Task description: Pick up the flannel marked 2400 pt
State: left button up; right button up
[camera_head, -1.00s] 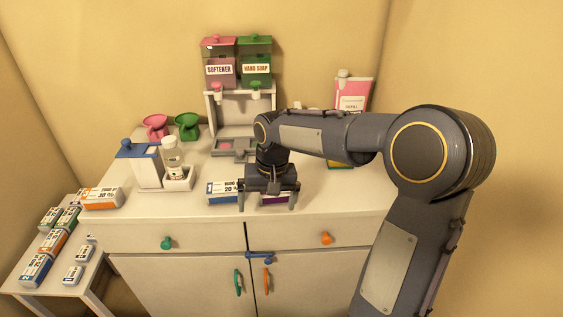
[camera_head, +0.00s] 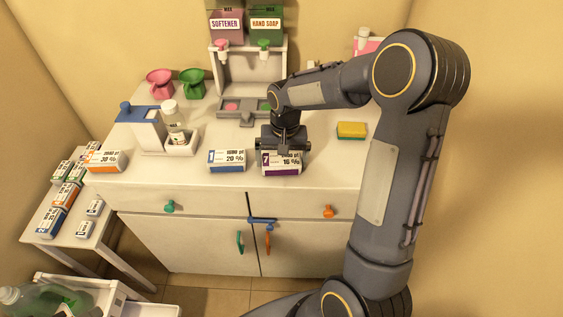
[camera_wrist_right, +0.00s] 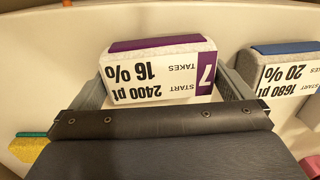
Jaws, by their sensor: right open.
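The flannel marked 2400 pt (camera_head: 281,168) is a folded pale block with a purple band and a label reading 7 and 16 %. It lies near the front edge of the white counter. In the right wrist view the flannel (camera_wrist_right: 160,72) shows upside down, between the two fingers. My right gripper (camera_head: 283,148) is open, just above and behind it in the head view, hiding its back part. In the wrist view the right gripper (camera_wrist_right: 165,88) has a finger on each side of the flannel; contact cannot be told. My left gripper is out of view.
A blue 1680 pt flannel (camera_head: 227,160) lies close to the left. A yellow sponge (camera_head: 352,130) lies to the right. A dispenser stand (camera_head: 248,67), a bottle (camera_head: 171,122) and an orange-banded flannel (camera_head: 106,160) are also on the counter. A side table (camera_head: 100,225) holds several packs.

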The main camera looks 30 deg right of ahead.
jog(key=shift+f, duration=0.3)
jog(key=c, duration=0.6)
jog(key=shift+c, duration=0.2)
